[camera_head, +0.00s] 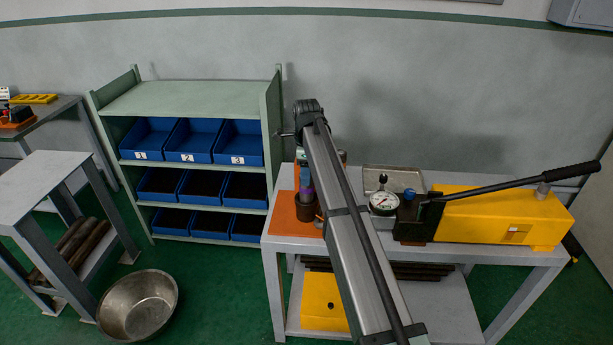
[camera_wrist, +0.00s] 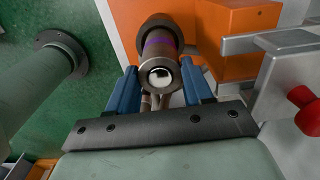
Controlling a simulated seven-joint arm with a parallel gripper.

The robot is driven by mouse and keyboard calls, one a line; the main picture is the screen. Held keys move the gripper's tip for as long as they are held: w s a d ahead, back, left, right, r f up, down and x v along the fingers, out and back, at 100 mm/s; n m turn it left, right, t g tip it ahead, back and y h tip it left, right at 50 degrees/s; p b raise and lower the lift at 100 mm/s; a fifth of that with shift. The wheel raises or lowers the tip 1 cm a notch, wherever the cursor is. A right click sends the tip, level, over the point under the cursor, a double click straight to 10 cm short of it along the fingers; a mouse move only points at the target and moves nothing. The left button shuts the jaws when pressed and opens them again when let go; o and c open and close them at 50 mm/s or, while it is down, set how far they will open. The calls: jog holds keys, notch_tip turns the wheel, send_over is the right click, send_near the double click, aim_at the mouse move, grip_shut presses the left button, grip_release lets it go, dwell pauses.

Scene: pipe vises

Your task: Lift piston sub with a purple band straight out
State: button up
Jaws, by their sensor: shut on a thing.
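The piston sub with a purple band (camera_wrist: 158,46) shows in the wrist view as a short dark cylinder with a bright metal end facing the camera. My gripper (camera_wrist: 159,70) has its two blue fingers closed on either side of it. In the head view the purple band (camera_head: 306,193) shows just above a dark brown round holder (camera_head: 305,209) on the orange mat (camera_head: 285,214). My arm hides much of the gripper there. A dark round rim surrounds the sub's far end in the wrist view; whether the sub is still seated cannot be told.
An orange block (camera_wrist: 234,38) and metal clamp parts (camera_wrist: 270,42) stand close on the right in the wrist view, with a red knob (camera_wrist: 305,97). On the bench, a dial gauge (camera_head: 383,202) and yellow pump (camera_head: 500,216) lie right. A shelf with blue bins (camera_head: 195,140) stands left.

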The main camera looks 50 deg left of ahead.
jog(key=shift+r, duration=2.35)
jog(key=shift+w, duration=0.1)
